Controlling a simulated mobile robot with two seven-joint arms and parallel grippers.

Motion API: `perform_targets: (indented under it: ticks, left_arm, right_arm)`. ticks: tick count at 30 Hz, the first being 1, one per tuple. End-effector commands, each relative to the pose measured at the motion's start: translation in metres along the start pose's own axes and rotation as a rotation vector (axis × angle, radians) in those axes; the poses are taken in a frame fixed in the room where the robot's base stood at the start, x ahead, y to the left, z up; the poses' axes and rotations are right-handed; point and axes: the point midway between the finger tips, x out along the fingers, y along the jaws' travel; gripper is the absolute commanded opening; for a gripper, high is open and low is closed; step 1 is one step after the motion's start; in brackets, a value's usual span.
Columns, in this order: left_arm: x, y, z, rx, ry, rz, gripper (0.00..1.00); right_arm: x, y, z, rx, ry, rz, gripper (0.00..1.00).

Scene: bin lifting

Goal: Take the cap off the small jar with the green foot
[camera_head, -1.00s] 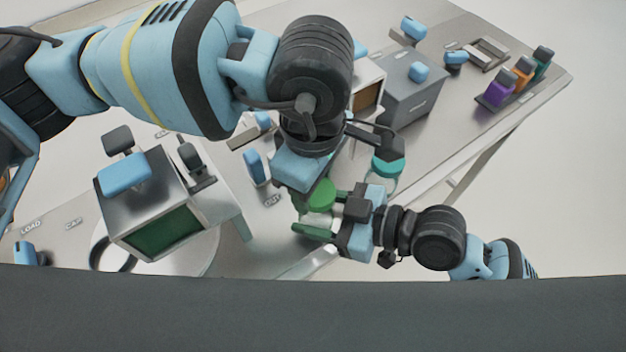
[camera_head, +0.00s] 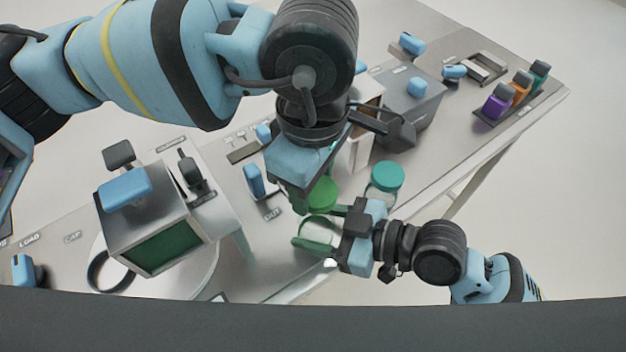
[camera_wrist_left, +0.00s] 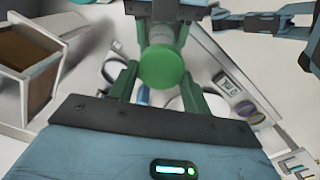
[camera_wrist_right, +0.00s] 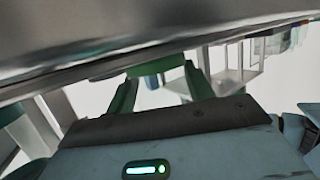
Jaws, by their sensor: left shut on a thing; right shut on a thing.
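The small clear jar (camera_head: 318,232) stands in the lower middle of the head view, with green showing at its lower part. My right gripper (camera_head: 325,238) reaches in from the right and is shut on it; in the right wrist view a green part (camera_wrist_right: 158,66) shows between its fingers. My left gripper (camera_head: 318,190) comes from above and is shut on the round green cap (camera_head: 322,194). The left wrist view shows the cap (camera_wrist_left: 163,67) between the fingers, with the clear jar behind it. I cannot tell whether cap and jar touch.
A larger jar with a teal lid (camera_head: 387,177) stands just right of my grippers. A metal box with a green window (camera_head: 160,240) is at left, a grey box (camera_head: 410,95) behind. Purple, orange and teal bottles (camera_head: 515,92) stand in a rack at far right. The table's front edge is close.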

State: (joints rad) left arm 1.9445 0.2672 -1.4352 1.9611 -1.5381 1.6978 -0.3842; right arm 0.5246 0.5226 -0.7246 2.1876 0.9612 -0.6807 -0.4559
Motion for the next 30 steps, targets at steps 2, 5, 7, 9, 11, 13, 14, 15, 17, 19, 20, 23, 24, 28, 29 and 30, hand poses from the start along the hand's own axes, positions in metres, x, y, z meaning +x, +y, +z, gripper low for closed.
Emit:
perform_targets:
  ticks: [2, 5, 7, 9, 11, 13, 14, 15, 17, 19, 20, 23, 24, 28, 29, 30]
  left_arm:
    - [0.000, 0.000, 0.000, 0.000, 0.000, 0.000, 0.21]
    - [0.000, 0.000, 0.000, 0.000, 0.000, 0.000, 0.21]
    - [0.000, 0.000, 0.000, 0.000, 0.000, 0.000, 0.21]
    - [0.000, 0.000, 0.000, 0.000, 0.000, 0.000, 0.21]
    - [0.000, 0.000, 0.000, 0.000, 0.000, 0.000, 0.21]
    - [0.000, 0.000, 0.000, 0.000, 0.000, 0.000, 0.21]
    - [0.000, 0.000, 0.000, 0.000, 0.000, 0.000, 0.21]
    - [0.001, 0.000, 0.000, 0.000, -0.001, -0.001, 0.21]
    - [0.001, 0.000, 0.000, 0.000, -0.001, -0.001, 0.21]
    - [0.003, 0.000, 0.000, 0.000, -0.002, -0.003, 0.21]
    - [0.004, 0.000, 0.000, 0.000, -0.002, -0.004, 0.21]
    - [0.008, 0.000, 0.000, 0.000, -0.005, -0.008, 0.21]
    - [0.009, 0.000, 0.000, 0.000, -0.006, -0.010, 0.21]
    - [0.016, 0.000, 0.000, 0.000, -0.010, -0.017, 0.21]
    - [0.018, 0.000, 0.000, 0.000, -0.011, -0.019, 0.21]
    - [0.020, 0.000, 0.000, 0.000, -0.012, -0.021, 0.21]
  right_arm:
    - [0.000, 0.000, 0.000, 0.000, 0.000, 0.000, 0.59]
    - [0.000, 0.000, 0.000, 0.000, 0.000, 0.000, 0.72]
    - [0.000, 0.000, 0.000, 0.000, 0.000, 0.000, 0.78]
    - [0.000, 0.000, 0.000, 0.000, 0.000, 0.000, 0.78]
    - [0.000, 0.000, 0.000, 0.000, 0.000, 0.000, 0.78]
    - [0.000, 0.000, 0.000, 0.000, 0.000, 0.000, 0.78]
    - [0.000, 0.000, 0.000, 0.000, 0.000, 0.000, 0.78]
    - [-0.001, 0.000, 0.000, 0.000, 0.000, 0.000, 0.78]
    - [-0.003, 0.000, 0.001, 0.000, -0.001, 0.001, 0.78]
    - [-0.009, 0.001, 0.002, 0.000, -0.002, 0.001, 0.78]
    - [-0.012, 0.001, 0.002, -0.001, -0.002, 0.001, 0.78]
    - [-0.026, 0.001, 0.002, -0.001, -0.004, 0.001, 0.78]
    - [-0.033, 0.000, 0.002, -0.002, -0.005, 0.000, 0.78]
    - [-0.054, 0.000, 0.003, 0.000, -0.005, 0.001, 0.78]
    - [-0.058, 0.000, 0.003, 0.000, -0.006, 0.000, 0.78]
    - [-0.064, -0.001, 0.003, -0.001, -0.006, -0.001, 0.78]
